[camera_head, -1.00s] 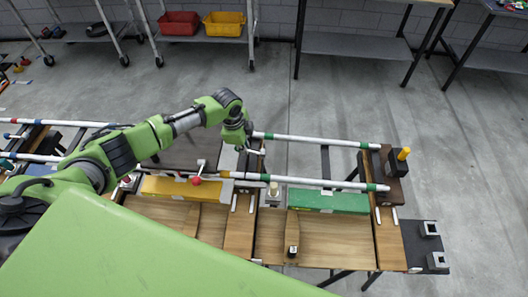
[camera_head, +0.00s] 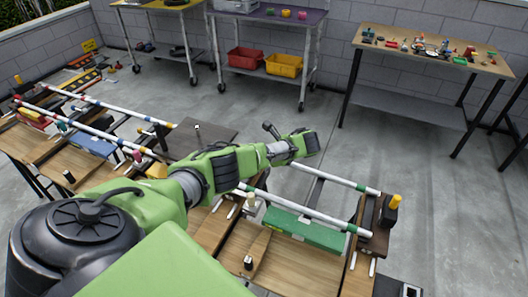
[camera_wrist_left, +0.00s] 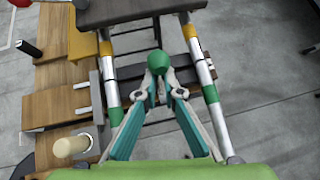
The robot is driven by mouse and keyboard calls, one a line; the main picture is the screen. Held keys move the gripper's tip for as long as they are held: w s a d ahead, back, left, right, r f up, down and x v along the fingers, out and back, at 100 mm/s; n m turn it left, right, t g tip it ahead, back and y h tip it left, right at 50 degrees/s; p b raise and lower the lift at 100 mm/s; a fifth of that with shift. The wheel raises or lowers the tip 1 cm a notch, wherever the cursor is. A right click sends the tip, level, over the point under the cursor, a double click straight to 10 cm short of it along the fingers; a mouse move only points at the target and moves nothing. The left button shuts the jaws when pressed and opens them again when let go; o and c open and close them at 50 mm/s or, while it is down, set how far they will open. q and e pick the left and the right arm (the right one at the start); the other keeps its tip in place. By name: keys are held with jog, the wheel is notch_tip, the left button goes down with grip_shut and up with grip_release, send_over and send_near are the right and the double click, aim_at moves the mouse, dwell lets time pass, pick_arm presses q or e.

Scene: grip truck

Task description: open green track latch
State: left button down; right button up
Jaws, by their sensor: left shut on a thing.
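The green ball knob of the latch (camera_wrist_left: 158,62) shows in the left wrist view between two white rails with green bands. My left gripper (camera_wrist_left: 161,84) has its fingertips closed together on this knob from below in the picture. The rest of the latch under the fingers is hard to make out. In the head view my left arm reaches over the track, and its wrist hides the knob and fingers. The green track block (camera_head: 305,227) lies beside the near white rail (camera_head: 298,209). My right gripper is not in view.
A black block with a yellow peg (camera_head: 394,202) stands at the rails' right end. A pale round peg (camera_wrist_left: 70,147) stands left of my gripper. A cart with red and yellow bins (camera_head: 284,66) and a cluttered table (camera_head: 440,48) stand behind. Floor between is clear.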

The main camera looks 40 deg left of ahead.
pick_arm(q)
jog(key=shift+w+d+f+y+b, duration=0.1)
jog(key=shift+d+f+y+b, duration=0.15)
jog(key=shift+y+b, duration=0.55)
jog(key=shift+w+d+r+g+y+b, duration=0.1)
jog(key=shift+d+r+g+y+b, duration=0.25)
jog(key=shift+y+b, duration=0.55)
jog(key=c, duration=2.1)
grip_release()
jog(key=shift+c, duration=0.2)
jog(key=s+v, duration=0.1)
jog(key=v, duration=1.1)
jog(key=shift+w, duration=0.4)
